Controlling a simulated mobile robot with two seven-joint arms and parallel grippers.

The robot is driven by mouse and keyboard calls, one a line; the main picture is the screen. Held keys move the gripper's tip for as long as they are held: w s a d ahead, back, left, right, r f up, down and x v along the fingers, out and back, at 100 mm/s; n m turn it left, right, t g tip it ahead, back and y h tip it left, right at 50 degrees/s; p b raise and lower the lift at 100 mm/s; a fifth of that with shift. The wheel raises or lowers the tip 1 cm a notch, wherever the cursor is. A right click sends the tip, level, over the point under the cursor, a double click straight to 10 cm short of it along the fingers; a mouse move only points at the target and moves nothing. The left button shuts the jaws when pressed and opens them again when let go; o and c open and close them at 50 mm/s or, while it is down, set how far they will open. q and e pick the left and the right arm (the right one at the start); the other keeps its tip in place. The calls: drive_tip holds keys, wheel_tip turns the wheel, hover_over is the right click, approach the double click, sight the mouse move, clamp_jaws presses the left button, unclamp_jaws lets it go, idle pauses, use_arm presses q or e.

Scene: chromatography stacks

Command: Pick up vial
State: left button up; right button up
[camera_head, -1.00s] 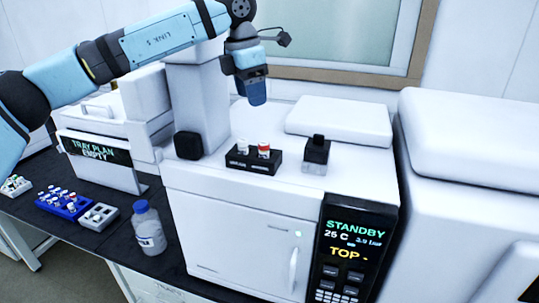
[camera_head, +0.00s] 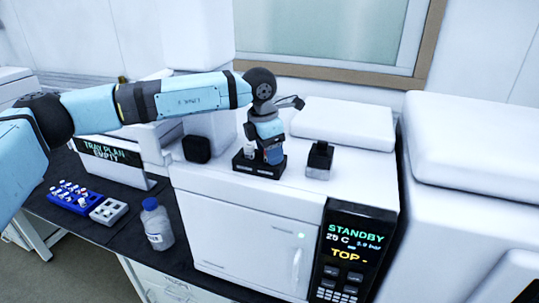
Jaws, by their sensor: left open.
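A small black rack (camera_head: 258,170) sits on top of the white instrument. One white-capped vial (camera_head: 249,152) shows in its left part. The red-capped vial seen earlier in the rack is hidden behind my left gripper. My left gripper (camera_head: 273,157) is open and points down over the right part of the rack. Whether its fingers are around the hidden vial or only above it, I cannot tell. My right gripper is not in view.
A black block on a clear base (camera_head: 319,158) stands right of the rack. A raised white lid (camera_head: 342,123) lies behind. A blue vial rack (camera_head: 73,199), a grey rack (camera_head: 108,210) and a blue-capped bottle (camera_head: 157,226) stand on the dark bench at lower left.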

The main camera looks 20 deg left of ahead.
use_arm(q)
drive_tip(key=shift+f, duration=0.1)
drive_tip(key=shift+c, duration=0.2)
drive_tip(key=c, duration=0.9)
drive_tip(key=shift+c, duration=0.2)
